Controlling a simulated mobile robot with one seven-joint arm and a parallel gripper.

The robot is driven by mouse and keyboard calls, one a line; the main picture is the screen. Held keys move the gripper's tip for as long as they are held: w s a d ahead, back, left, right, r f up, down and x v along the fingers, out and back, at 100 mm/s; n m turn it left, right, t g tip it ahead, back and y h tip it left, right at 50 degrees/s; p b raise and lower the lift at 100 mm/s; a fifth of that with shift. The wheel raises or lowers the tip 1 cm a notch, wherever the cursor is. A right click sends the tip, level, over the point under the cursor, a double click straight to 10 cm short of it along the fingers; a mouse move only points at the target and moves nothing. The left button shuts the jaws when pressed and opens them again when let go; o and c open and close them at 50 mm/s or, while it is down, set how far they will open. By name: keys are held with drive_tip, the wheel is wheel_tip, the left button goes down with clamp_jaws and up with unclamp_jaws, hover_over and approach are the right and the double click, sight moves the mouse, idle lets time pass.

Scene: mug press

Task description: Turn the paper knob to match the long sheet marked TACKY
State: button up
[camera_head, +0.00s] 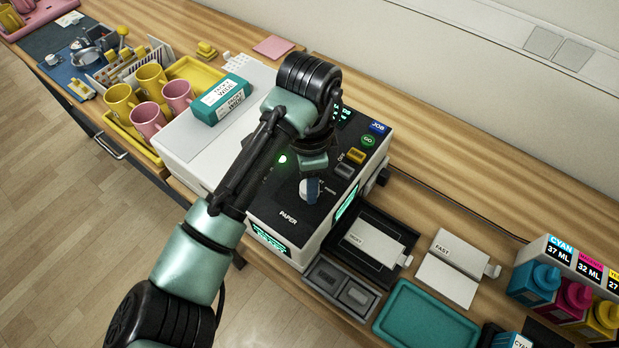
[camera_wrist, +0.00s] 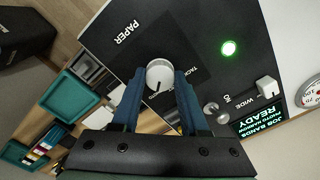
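The paper knob (camera_wrist: 160,75) is a round pale knob with a dark pointer line, on the black top of the press, beside the word PAPER. A label partly readable as TACK (camera_wrist: 196,74) is printed near it. In the head view the knob (camera_head: 305,187) is partly hidden by my gripper. My gripper (camera_wrist: 160,78) points down at the knob, its blue fingers on either side, seemingly touching it. A white sheet (camera_head: 376,243) with small, hard-to-read lettering lies in a dark tray right of the press. Another white piece (camera_head: 448,280) reads FAST.
A green light (camera_wrist: 228,48) glows on the press (camera_head: 200,140). A teal box (camera_head: 221,99) rests on top. A teal tray (camera_head: 425,320) and ink bottles (camera_head: 535,282) stand to the right.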

clamp_jaws()
drive_tip(key=shift+n+p, duration=0.3)
drive_tip(key=shift+p, duration=0.1)
drive_tip(key=n+p, duration=0.2)
drive_tip(key=p, duration=0.1)
drive_tip(key=shift+r+n, duration=0.2)
drive_tip(key=shift+n, duration=0.1)
drive_tip(key=n+p, duration=0.9)
drive_tip(key=n, duration=0.2)
drive_tip(key=n+p, duration=0.3)
drive_tip(key=n, duration=0.2)
drive_tip(key=shift+f+n, duration=0.15)
drive_tip(key=shift+n, duration=0.15)
drive_tip(key=shift+w, duration=0.1)
